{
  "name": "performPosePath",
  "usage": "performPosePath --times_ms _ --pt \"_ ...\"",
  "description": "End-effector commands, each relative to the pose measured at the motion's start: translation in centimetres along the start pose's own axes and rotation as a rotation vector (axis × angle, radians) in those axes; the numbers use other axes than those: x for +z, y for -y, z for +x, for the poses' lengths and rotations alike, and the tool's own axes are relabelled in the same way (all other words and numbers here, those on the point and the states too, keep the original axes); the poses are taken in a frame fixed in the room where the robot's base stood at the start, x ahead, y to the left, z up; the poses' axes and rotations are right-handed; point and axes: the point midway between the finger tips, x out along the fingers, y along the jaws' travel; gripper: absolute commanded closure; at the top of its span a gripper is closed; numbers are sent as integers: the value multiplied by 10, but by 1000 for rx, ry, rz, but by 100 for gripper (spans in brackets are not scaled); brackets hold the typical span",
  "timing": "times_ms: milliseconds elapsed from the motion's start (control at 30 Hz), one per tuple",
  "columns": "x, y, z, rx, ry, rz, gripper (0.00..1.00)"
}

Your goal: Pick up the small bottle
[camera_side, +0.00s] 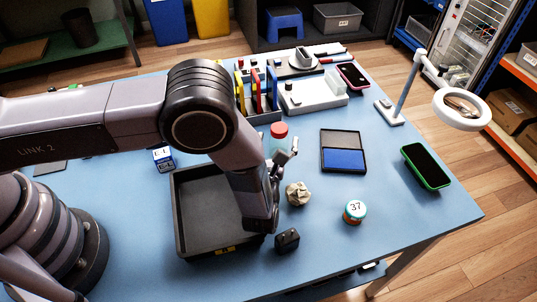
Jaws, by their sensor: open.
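A small bottle with a red cap (279,131) stands on the blue table, just beyond my gripper in the side view. Its pale body below the cap is partly hidden by my gripper. My gripper (284,160) is open, with its fingers in front of and close to the bottle. I cannot tell whether they touch it. Part of my gripper is hidden behind my wrist.
A black tray (187,232) lies under my arm. A crumpled paper ball (298,194), a small black box (287,240) and a jar marked 37 (355,217) are nearby. A black-and-blue case (343,160), a green-edged phone (427,167) and a ring lamp (442,107) stand right.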

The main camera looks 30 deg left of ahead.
Motion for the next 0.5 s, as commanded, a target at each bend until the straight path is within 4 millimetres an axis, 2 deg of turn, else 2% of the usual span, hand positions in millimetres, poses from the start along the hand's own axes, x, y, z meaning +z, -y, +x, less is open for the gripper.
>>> performPosePath --times_ms 100,200,467,500 --pt "1 -1 20 5 1 -2 26" --pt "1 0 28 2 0 -2 26" --pt "1 0 31 2 0 -1 26" --pt "1 0 30 2 0 -1 32"
